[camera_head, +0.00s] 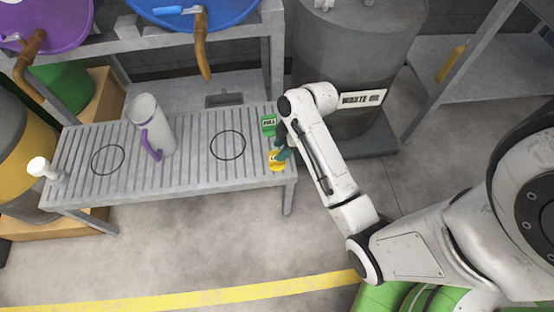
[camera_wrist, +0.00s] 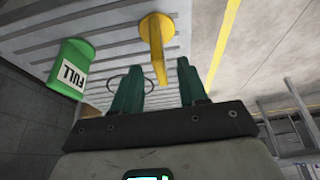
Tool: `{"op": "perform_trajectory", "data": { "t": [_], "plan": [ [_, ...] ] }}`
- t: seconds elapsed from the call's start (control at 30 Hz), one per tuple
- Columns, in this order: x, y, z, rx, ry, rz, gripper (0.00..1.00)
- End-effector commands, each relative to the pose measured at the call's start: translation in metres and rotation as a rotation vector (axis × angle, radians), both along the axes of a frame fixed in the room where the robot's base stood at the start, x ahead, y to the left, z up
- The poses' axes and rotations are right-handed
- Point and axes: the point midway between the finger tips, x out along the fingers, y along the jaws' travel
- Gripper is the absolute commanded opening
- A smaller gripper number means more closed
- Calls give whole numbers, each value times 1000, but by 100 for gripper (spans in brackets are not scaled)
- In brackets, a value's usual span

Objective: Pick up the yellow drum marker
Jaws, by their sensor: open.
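The yellow drum marker (camera_head: 276,162) sits at the right end of the slatted grey bench (camera_head: 190,170). In the wrist view the marker (camera_wrist: 157,30) shows a round yellow part and a narrower upright part that points toward my gripper. My gripper (camera_head: 282,150) is right at the marker and partly covers it in the head view. In the wrist view its two green fingers (camera_wrist: 158,75) are apart, and the marker's narrow part shows in the gap between them. I cannot tell whether either finger touches it.
A green marker reading FULL (camera_head: 268,124) stands just behind the yellow one, left in the wrist view (camera_wrist: 68,68). A grey jug with purple handle (camera_head: 160,135) and a white-topped object (camera_head: 40,165) stand on the bench. A waste oil drum (camera_head: 350,70) stands behind my arm.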

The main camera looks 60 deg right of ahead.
Motion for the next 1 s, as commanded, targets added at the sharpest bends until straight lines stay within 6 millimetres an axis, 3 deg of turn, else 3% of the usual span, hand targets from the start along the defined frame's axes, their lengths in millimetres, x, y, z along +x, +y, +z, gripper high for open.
{"op": "perform_trajectory", "data": {
  "t": [0.4,0.63,1.0],
  "plan": [
    [16,13,-46,1,1,-1,43],
    [17,13,-46,0,0,-1,43],
    [16,13,-46,0,0,-1,8]
  ]
}}
